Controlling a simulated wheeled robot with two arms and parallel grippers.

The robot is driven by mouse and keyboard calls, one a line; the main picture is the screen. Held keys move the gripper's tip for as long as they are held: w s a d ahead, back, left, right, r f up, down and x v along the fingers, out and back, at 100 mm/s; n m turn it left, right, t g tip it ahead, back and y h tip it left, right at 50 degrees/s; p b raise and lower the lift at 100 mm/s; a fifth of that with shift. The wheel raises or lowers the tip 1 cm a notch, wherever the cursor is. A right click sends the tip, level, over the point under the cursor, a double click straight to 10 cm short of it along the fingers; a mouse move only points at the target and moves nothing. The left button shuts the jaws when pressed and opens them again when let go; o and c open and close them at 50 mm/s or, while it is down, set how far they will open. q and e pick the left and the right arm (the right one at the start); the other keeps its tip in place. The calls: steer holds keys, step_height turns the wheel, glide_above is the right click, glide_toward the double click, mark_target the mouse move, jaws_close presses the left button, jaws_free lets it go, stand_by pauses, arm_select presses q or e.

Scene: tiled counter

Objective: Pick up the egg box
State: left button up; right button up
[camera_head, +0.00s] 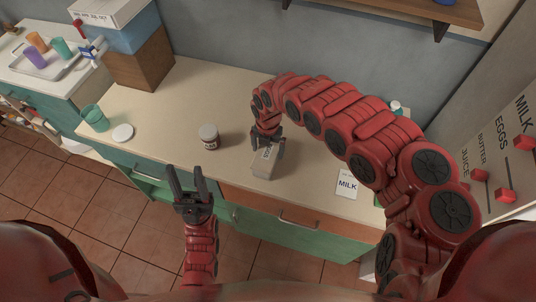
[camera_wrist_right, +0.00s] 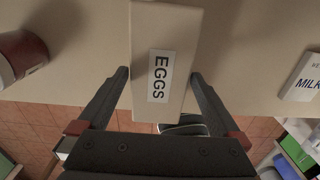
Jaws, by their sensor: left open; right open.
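The egg box (camera_head: 264,166) is a beige carton with a white EGGS label, lying on the counter close to its front edge. In the right wrist view the egg box (camera_wrist_right: 165,35) runs up the middle, its near end between the finger tips. My right gripper (camera_head: 267,140) is open above the box, one finger on each side; in its wrist view the gripper (camera_wrist_right: 160,85) shows gaps beside the box. My left gripper (camera_head: 187,183) is open and empty in front of the counter, left of the box.
A brown jar (camera_head: 209,136) stands left of the box, and a MILK carton (camera_head: 347,184) lies to the right. A green cup (camera_head: 95,118) and a white lid (camera_head: 122,133) are at the left. The counter (camera_head: 180,100) is clear behind the jar.

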mark_target(267, 151)
step_height(267, 151, down, 3)
steer(key=shift+a+f+p, duration=0.1)
steer(key=shift+a+p, duration=0.05)
steer(key=shift+p, duration=0.4)
steer(key=shift+w+d+f, duration=0.1)
steer(key=shift+d+f, duration=0.1)
steer(key=shift+f, duration=0.45)
jaws_close()
